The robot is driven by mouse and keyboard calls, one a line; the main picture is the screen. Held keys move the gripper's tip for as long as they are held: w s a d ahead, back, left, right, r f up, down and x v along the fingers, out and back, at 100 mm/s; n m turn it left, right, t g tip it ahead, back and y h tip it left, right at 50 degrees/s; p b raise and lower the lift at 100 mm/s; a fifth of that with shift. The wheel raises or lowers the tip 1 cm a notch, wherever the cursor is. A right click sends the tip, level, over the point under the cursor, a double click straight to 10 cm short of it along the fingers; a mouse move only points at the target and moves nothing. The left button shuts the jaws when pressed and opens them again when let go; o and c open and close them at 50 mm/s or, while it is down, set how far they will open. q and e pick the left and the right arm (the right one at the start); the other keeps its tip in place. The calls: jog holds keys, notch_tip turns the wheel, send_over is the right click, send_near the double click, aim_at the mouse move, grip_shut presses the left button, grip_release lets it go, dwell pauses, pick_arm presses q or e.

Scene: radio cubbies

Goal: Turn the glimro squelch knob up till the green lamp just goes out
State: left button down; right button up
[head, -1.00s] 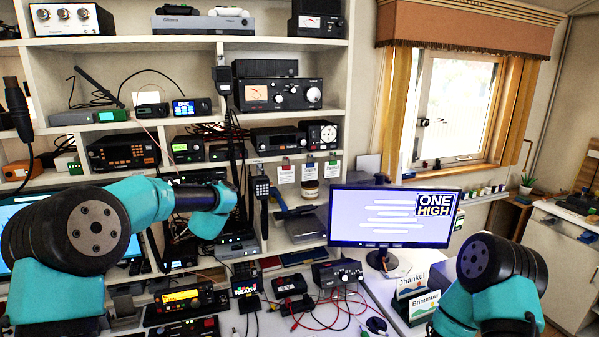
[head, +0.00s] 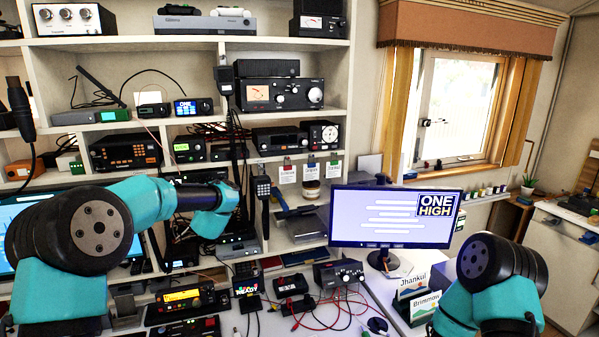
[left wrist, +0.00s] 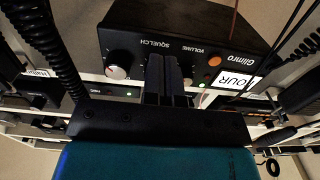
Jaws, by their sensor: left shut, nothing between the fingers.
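The glimro radio (left wrist: 185,25), a dark box marked Glimro, Squelch and Volume, fills the upper middle of the left wrist view. A round knob with a pale face (left wrist: 118,65) stands out on its left part. The fingers hide part of the panel; contact cannot be told. My right gripper is out of view.
Coiled black cords (left wrist: 67,50) hang left of the radio, and thin cables cross at right. In the head view, shelves of radios stand behind my left arm, a monitor (head: 393,217) is right of centre, and red leads lie on the desk.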

pick_arm(q)
jog(key=shift+w+d+r, duration=0.1)
jog(key=shift+w+r, duration=0.15)
jog(key=shift+w, duration=0.1)
jog(key=shift+f, duration=0.25)
dwell(0.3)
jog(key=v, duration=0.5)
jog(key=shift+s+d+f, duration=0.2)
jog(key=shift+s+d, duration=0.05)
